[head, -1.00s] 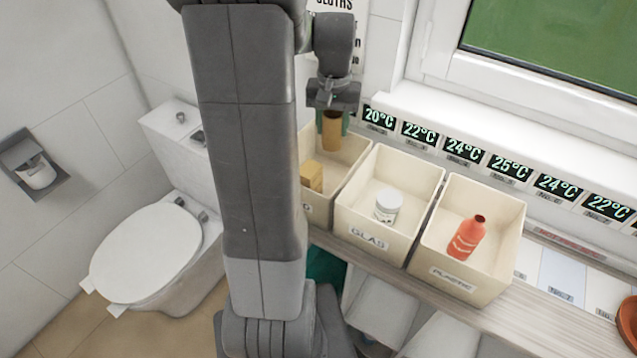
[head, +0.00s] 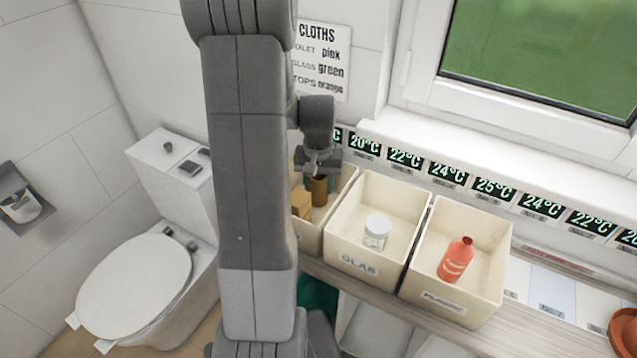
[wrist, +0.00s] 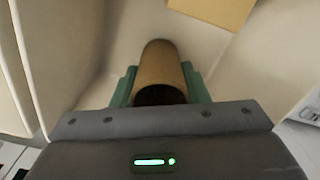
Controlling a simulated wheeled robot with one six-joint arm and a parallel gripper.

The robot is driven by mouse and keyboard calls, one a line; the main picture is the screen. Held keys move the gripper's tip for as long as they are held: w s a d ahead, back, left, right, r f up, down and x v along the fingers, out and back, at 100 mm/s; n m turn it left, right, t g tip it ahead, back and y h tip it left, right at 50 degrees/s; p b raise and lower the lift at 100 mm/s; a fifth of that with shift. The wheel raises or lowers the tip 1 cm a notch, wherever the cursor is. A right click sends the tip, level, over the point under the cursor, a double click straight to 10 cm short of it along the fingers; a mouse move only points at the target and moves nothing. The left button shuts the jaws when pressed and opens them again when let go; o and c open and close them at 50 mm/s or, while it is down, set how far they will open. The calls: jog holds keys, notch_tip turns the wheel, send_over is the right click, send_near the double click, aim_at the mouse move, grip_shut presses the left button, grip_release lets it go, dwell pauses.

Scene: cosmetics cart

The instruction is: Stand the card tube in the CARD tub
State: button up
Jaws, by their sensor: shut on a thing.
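The brown card tube (head: 319,193) is upright in my gripper (head: 320,186), inside the outline of the left cream tub (head: 311,240). My arm hides part of this tub and most of its label, so I cannot read it. In the wrist view, the green fingers of my gripper (wrist: 159,84) are shut on both sides of the tube (wrist: 160,65), with the pale tub floor beyond it. I cannot tell whether the tube's lower end touches the floor.
A tan box (head: 301,203) is in the same tub, close left of the tube. The GLAS tub (head: 362,266) holds a white jar (head: 377,232). The PLASTIC tub (head: 445,303) holds a red bottle (head: 455,260). The window sill (head: 470,160) rises behind.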

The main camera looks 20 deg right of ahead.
jog(key=shift+f, duration=0.2)
jog(key=o, duration=0.9)
jog(key=shift+o, duration=0.2)
notch_tip(320, 180, up, 12)
jog(key=shift+r+b, duration=0.2)
jog(key=shift+b, duration=0.15)
notch_tip(320, 180, down, 13)
jog(key=shift+r, duration=2.1)
